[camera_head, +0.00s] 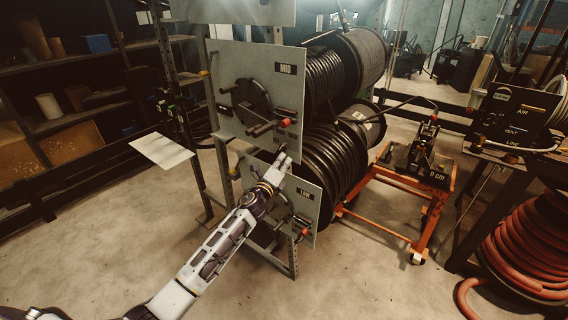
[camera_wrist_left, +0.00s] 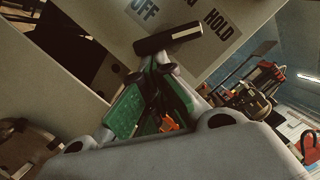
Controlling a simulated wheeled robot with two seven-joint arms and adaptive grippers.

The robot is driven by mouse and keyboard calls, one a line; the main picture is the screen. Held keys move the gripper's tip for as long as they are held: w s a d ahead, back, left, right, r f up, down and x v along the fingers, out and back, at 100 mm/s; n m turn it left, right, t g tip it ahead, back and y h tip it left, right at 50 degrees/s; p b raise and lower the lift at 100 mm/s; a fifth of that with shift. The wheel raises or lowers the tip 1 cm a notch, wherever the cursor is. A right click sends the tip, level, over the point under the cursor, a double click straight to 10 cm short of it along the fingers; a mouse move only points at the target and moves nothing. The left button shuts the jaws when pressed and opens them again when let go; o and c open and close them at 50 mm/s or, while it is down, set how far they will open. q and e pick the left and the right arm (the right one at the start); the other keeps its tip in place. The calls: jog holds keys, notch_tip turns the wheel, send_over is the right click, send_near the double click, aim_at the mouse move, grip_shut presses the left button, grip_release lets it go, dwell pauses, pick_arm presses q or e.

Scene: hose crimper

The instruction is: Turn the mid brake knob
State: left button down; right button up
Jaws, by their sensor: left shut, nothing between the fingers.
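The mid panel (camera_head: 228,75) is a grey plate labelled MID on the upper reel. In the left wrist view the mid brake knob (camera_wrist_left: 167,40) is a black bar in front of a plate (camera_wrist_left: 216,22) marked OFF and HOLD. The bar lies between the two words, slightly tilted. My left gripper (camera_head: 283,156) reaches up to the lower right edge of the mid panel. Its green-padded fingers (camera_wrist_left: 160,85) are shut with nothing between them. Their tips are just below the knob; whether they touch it I cannot tell. My right gripper is out of view.
A black crank handle (camera_head: 262,128) and a red-tipped part (camera_head: 283,112) stick out of the mid panel close above my gripper. The low panel (camera_head: 305,205) is below, partly behind my arm. An orange cart (camera_head: 430,210) stands to the right. Open floor lies in front.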

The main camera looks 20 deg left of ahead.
pick_arm(q)
jog(key=shift+a+r, duration=0.25)
jog(key=shift+a, duration=0.1)
jog(key=s+f, duration=0.1)
jog(key=s, duration=0.6)
jog(key=shift+s+a+f, duration=0.2)
jog(key=shift+s+f, duration=0.05)
jog(key=shift+s, duration=0.15)
dwell(0.5)
dwell(0.5)
